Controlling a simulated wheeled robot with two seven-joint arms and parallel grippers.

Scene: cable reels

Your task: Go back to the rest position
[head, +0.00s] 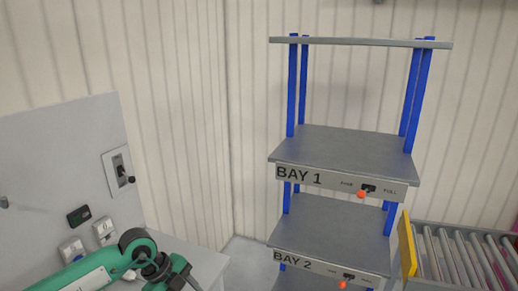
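My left arm, green with dark joints, comes in at the bottom left of the head view and passes in front of a grey bench. Its gripper is cut off below the frame, so its fingers do not show. My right arm and gripper are out of view. No cable reel shows in the view.
A blue-post rack has empty grey shelves labelled BAY 1 (342,150) and BAY 2 (330,227), each with a red-knobbed switch. A roller conveyor (460,255) with a yellow end plate (407,245) stands right. A grey panel (60,160) with switches stands left.

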